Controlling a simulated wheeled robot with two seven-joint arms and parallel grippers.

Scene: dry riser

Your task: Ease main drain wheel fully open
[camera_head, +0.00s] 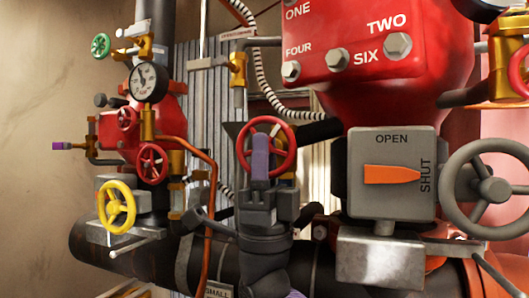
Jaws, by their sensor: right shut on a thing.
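A red handwheel (291,146) stands in the middle of the camera_head view, facing me. My right gripper (260,150), dark grey with purple fingers, comes up from below and is shut on this wheel, covering its middle and lower part. The exact contact is hidden behind the fingers. No readable label names this wheel as the main drain, and I cannot tell how far it is turned. My left gripper is not in view.
A grey box (391,205) marked OPEN and SHUT, with an orange pointer toward SHUT, stands close on the right. Beyond it is a large grey handwheel (450,190). A yellow wheel (117,206), a gauge (149,81) and an orange pipe (212,205) are left.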

